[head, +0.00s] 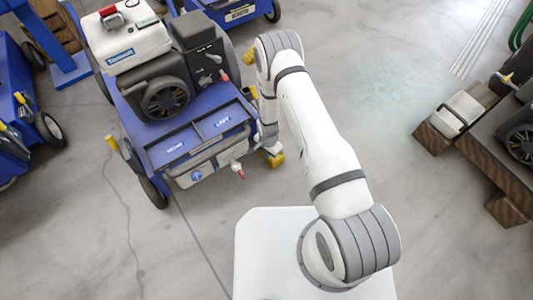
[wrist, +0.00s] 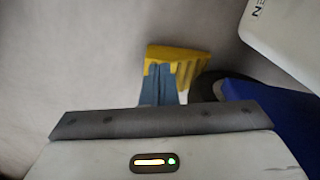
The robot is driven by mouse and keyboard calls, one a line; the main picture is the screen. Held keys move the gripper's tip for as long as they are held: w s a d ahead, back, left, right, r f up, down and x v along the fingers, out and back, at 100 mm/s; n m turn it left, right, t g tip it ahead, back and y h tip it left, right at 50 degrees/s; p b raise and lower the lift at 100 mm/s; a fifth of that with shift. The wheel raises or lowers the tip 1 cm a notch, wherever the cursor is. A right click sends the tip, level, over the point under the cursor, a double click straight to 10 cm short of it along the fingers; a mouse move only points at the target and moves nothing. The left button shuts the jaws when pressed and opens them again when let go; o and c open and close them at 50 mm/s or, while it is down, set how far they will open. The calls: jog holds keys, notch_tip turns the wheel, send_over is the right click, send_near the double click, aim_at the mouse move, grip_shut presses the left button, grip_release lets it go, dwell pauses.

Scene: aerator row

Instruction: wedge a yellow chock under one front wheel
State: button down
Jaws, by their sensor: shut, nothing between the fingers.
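The blue aerator (head: 135,115) stands left of my arm in the head view, with a white tank and a dark engine on top. Its left front wheel (head: 153,190) shows; the right one is mostly hidden by my arm. A yellow chock (head: 273,158) is on the floor by that right front corner. In the wrist view the ridged yellow chock (wrist: 182,62) is just beyond my gripper (wrist: 160,70), whose blue-grey fingers are shut and empty. I cannot tell whether they touch it. A dark wheel (wrist: 208,84) shows right beside the chock, partly hidden.
Other blue machines stand at the left edge (head: 15,100) and at the top (head: 240,12). Wooden blocks and a wooden pallet (head: 490,165) with equipment are at the right. The grey floor between my arm and the pallet is clear.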

notch_tip(320, 180, down, 7)
jog(key=shift+a+f+b, duration=0.1)
jog(key=shift+f+b, duration=0.1)
jog(key=shift+b, duration=1.05)
jog(key=shift+w+d+b, duration=0.5)
jog(key=shift+w+d, duration=0.2)
jog(key=shift+w, duration=0.1)
jog(key=shift+r, duration=0.1)
notch_tip(320, 180, up, 10)
jog(key=p, duration=0.6)
jog(key=shift+s, duration=0.1)
